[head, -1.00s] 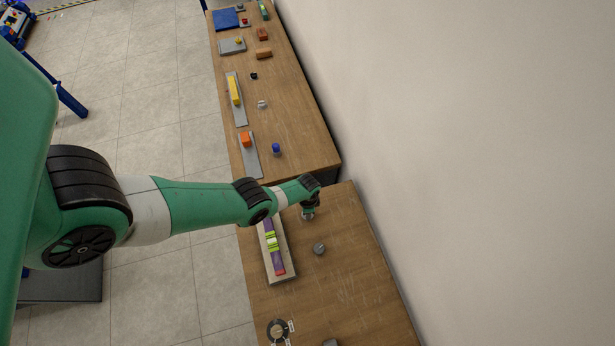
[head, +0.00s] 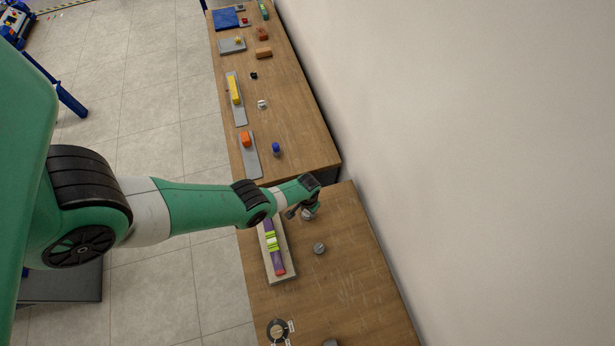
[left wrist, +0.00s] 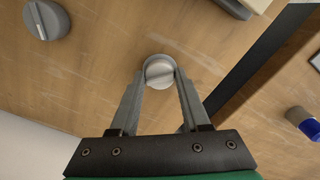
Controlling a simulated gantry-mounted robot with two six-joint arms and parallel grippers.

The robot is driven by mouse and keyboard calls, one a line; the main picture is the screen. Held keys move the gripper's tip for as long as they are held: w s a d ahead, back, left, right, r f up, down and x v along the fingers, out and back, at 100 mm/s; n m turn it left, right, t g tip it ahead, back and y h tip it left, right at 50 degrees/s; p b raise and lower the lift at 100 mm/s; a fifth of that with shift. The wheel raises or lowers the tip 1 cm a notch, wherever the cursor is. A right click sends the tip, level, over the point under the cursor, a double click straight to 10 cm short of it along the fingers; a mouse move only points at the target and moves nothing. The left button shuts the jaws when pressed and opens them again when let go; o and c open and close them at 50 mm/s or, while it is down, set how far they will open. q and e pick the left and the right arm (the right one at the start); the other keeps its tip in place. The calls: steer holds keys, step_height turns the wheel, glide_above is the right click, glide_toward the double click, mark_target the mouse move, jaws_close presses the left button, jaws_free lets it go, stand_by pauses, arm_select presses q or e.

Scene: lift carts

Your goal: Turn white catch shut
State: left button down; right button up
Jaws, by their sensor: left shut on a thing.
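The white catch (left wrist: 159,71) is a small round pale knob with a raised bar across it, standing on the wooden table. In the left wrist view it sits between the fingertips of my left gripper (left wrist: 160,76), which is shut on it. In the head view, my left gripper (head: 301,212) is at the far end of the nearer table, and the pale catch (head: 309,215) shows partly beside it. The wrist partly hides it there. My right gripper is not in view.
A darker grey knob (head: 319,248) stands close by on the same table. A long tray (head: 291,272) with coloured pieces lies to its left. A dial (head: 278,331) is nearer. The farther table (head: 300,140) holds a blue knob (head: 276,149) and other fixtures. A wall borders the right.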

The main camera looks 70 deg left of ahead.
arm_select(q)
steer(key=n, duration=0.4)
steer(key=shift+n, duration=0.3)
steer(key=n, duration=0.4)
steer(key=shift+n, duration=0.3)
steer(key=shift+c, duration=1.9)
jaws_free()
